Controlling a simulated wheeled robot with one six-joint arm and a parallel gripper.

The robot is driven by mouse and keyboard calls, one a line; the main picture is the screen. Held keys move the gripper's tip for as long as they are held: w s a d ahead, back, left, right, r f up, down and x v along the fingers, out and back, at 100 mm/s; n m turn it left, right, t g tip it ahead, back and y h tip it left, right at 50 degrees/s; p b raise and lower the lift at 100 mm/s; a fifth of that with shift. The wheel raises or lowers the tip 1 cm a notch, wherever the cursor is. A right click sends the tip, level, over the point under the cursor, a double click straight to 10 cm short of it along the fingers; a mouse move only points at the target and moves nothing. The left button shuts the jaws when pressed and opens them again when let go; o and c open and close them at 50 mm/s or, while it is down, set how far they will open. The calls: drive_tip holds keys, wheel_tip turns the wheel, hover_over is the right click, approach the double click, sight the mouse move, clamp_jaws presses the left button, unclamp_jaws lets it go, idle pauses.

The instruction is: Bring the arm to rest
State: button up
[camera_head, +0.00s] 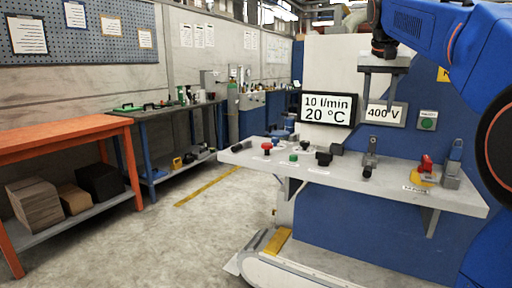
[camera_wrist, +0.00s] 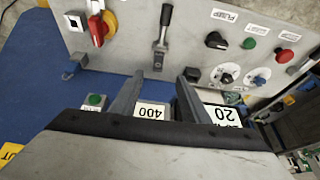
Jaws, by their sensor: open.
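My gripper (camera_head: 382,98) hangs in front of the white and blue wall panel in the head view, above the control shelf (camera_head: 335,178). Its two fingers are apart with nothing between them. In the wrist view my gripper (camera_wrist: 160,85) shows open and empty, its fingers reaching toward the shelf. My blue arm comes in from the upper right of the head view. The shelf carries a red button (camera_head: 267,147), a green button (camera_head: 293,158), a black knob (camera_head: 323,158), an upright lever (camera_head: 370,152) and a red rotary switch (camera_head: 425,165) on yellow.
A screen (camera_head: 328,108) reading 10 l/min and 20 °C, a 400 V display (camera_head: 390,115) and a green button box (camera_head: 427,121) are on the wall near my gripper. An orange workbench (camera_head: 62,138) stands left. The floor between is open.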

drive_tip(key=s+a+f+n+y, duration=0.1)
drive_tip(key=s+a+f, duration=0.3)
drive_tip(key=s+f, duration=0.7)
drive_tip(key=s+a+f+n, duration=0.3)
drive_tip(key=s+a+f, duration=0.2)
drive_tip(key=s+f, duration=0.6)
drive_tip(key=s+a+f+n+t+y, duration=0.1)
drive_tip(key=s+a+f, duration=0.4)
drive_tip(key=s+f, duration=0.6)
wheel_tip(320, 180, down, 5)
drive_tip(key=shift+n+y, duration=0.3)
drive_tip(key=shift+n, duration=0.5)
